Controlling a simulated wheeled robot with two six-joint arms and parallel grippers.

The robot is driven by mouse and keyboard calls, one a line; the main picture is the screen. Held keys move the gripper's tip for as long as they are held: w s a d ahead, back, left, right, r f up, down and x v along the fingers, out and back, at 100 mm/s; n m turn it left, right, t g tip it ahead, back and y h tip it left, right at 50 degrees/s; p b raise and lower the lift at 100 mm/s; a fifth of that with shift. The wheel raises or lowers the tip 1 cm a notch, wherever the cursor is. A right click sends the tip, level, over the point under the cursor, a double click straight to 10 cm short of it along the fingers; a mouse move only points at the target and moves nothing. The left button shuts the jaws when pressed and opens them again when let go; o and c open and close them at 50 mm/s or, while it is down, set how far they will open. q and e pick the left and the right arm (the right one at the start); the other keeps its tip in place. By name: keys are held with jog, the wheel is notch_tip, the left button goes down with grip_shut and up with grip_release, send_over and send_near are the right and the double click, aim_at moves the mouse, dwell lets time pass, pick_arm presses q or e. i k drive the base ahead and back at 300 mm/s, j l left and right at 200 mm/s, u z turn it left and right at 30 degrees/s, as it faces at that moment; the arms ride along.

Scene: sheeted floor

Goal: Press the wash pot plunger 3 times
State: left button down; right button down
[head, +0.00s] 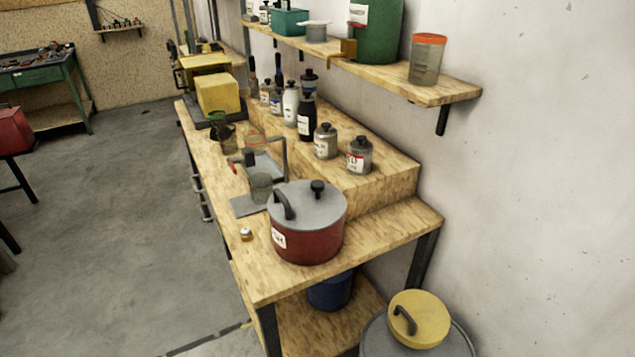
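The wash pot (307,240) is a dark red round pot near the front end of the wooden bench. It has a grey lid and a white label on its left front side, only partly legible. A black knob, seemingly the plunger (317,187), stands up from the lid toward the back. A curved black handle (283,204) rises from the lid's left side. The pot stands upright and nothing touches the plunger. Neither of my grippers is in view.
The wooden bench (400,232) has a raised step with several bottles and jars behind the pot. A shelf (440,92) overhangs the back. A yellow-lidded bin (425,322) stands at front right.

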aim_at(316, 185)
jog(key=i+j+z, duration=0.1)
jog(key=i+j, duration=0.15)
jog(key=i+j+z, duration=0.1)
jog(key=j, duration=0.35)
jog(key=i+j+z, duration=0.1)
jog(key=i+j, duration=0.2)
jog(key=i+j+z, duration=0.15)
jog(key=j, duration=0.3)
jog(key=i+j+z, duration=0.1)
jog(key=j, duration=0.35)
jog(key=i+l, duration=0.05)
jog(key=i, duration=0.05)
